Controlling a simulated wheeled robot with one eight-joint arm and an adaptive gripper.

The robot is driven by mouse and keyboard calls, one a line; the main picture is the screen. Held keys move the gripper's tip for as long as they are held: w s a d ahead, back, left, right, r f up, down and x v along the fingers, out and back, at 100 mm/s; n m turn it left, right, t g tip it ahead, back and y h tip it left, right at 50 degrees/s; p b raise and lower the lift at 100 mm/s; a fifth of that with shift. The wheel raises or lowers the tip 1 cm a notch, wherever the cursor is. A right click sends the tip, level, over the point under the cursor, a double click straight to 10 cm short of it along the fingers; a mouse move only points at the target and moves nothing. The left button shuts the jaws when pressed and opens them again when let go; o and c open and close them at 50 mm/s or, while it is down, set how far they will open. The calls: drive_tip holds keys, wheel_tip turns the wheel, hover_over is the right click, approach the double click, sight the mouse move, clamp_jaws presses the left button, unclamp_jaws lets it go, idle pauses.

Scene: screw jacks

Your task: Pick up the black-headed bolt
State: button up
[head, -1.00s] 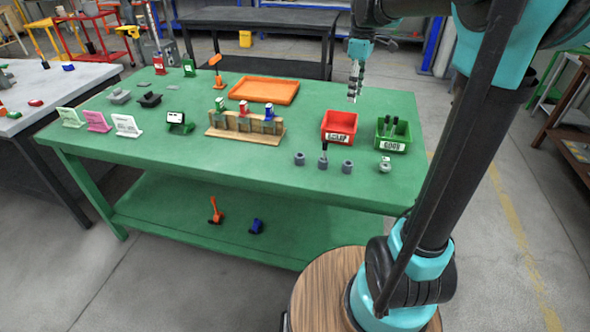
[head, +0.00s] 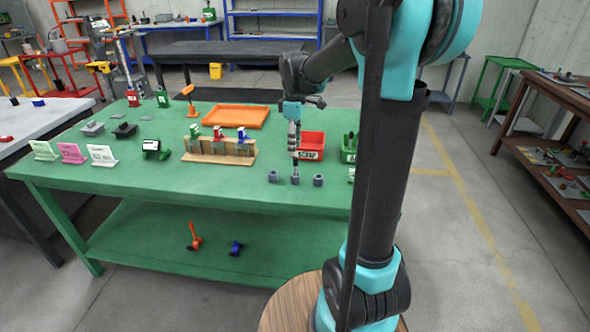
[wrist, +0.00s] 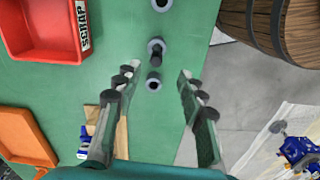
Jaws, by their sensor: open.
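The black-headed bolt (wrist: 156,56) stands in the middle one of three grey round sockets in the wrist view. The middle socket (head: 295,181) also shows near the table's front edge in the head view, where my gripper largely hides the bolt. My gripper (head: 294,150) points down above this socket. In the wrist view my gripper (wrist: 157,75) is open and empty. Its two fingers are spread left and right of the bolt's line, and the bolt appears apart from both.
Empty-looking grey sockets stand to the left (head: 273,176) and right (head: 318,180). A red SCRAP bin (head: 311,142) and a green bin (head: 350,149) stand behind and to the right. A wooden rack (head: 215,150) and an orange tray (head: 235,117) lie further left and back.

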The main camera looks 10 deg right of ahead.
sight(296, 158)
drive_tip(key=shift+w+d+f, duration=0.1)
drive_tip(key=shift+w+f, duration=0.05)
drive_tip(key=shift+f, duration=1.45)
drive_tip(key=shift+w+d+f, duration=0.1)
drive_tip(key=shift+f, duration=1.45)
drive_tip(key=shift+c, duration=0.3)
clamp_jaws()
